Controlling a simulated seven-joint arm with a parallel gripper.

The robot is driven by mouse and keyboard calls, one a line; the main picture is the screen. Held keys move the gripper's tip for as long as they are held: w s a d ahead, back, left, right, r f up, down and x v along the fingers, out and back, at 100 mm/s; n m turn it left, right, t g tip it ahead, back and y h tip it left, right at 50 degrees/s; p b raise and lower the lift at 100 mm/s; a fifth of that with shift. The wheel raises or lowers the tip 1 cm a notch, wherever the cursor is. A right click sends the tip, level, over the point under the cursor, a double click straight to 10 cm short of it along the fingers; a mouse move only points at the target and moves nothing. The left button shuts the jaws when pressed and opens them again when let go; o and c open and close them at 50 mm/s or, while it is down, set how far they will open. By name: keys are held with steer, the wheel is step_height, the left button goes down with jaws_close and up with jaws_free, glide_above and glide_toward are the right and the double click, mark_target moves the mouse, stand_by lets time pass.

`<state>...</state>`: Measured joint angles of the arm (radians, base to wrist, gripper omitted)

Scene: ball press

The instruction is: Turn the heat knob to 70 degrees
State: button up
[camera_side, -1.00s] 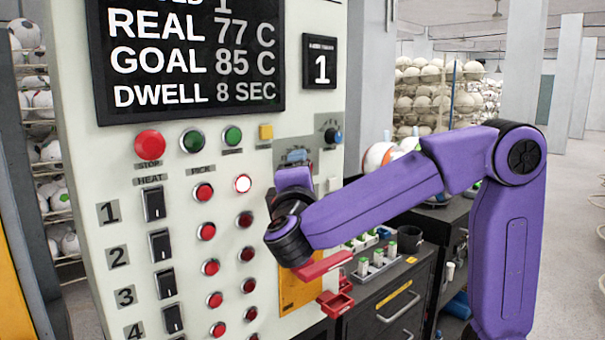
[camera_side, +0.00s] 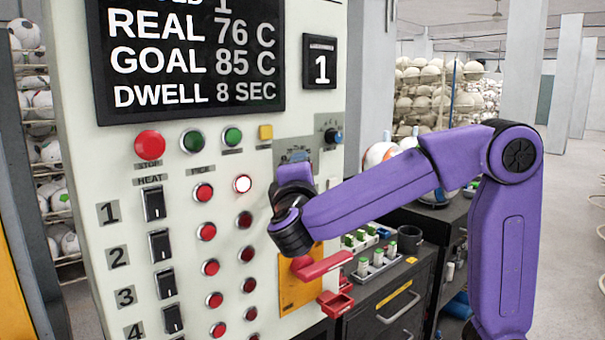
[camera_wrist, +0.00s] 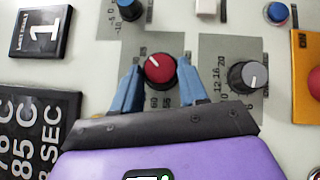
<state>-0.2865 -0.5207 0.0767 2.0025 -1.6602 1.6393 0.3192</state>
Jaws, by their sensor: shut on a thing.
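The red heat knob (camera_wrist: 160,72) sits on a grey scale plate in the wrist view, its white pointer mark toward the upper left. My gripper (camera_wrist: 160,67) has one blue finger on each side of the knob and is shut on it. In the side view my gripper (camera_side: 290,205) is at the panel and hides the knob. The display (camera_side: 185,60) reads REAL 76 C, GOAL 85 C and DWELL 8 SEC.
A grey knob (camera_wrist: 247,77) with its own scale is right of the red knob in the wrist view. A dark blue-topped knob (camera_wrist: 130,8) is above left. Red buttons (camera_side: 206,232) and black switches (camera_side: 154,205) line the panel. A red tray (camera_side: 322,267) juts out below my gripper.

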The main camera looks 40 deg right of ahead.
steer(key=shift+f, duration=0.1)
steer(key=shift+d+f+n+t+y, duration=0.3)
steer(key=shift+n+t+y, duration=1.6)
steer(key=shift+n, duration=1.75)
steer(key=shift+d+f+n+t+y, duration=0.25)
steer(key=shift+n+t+y, duration=1.1)
steer(key=shift+n+t, duration=1.7)
steer(key=shift+d+f+n+t+y, duration=0.3)
steer(key=shift+n+t+y, duration=1.3)
steer(key=shift+n, duration=2.6)
steer(key=shift+n+y, duration=0.3)
steer(key=shift+y, duration=0.05)
steer(key=o, duration=1.1)
steer(key=shift+c, duration=0.2)
steer(key=shift+r, duration=0.1)
steer(key=shift+r, duration=0.1)
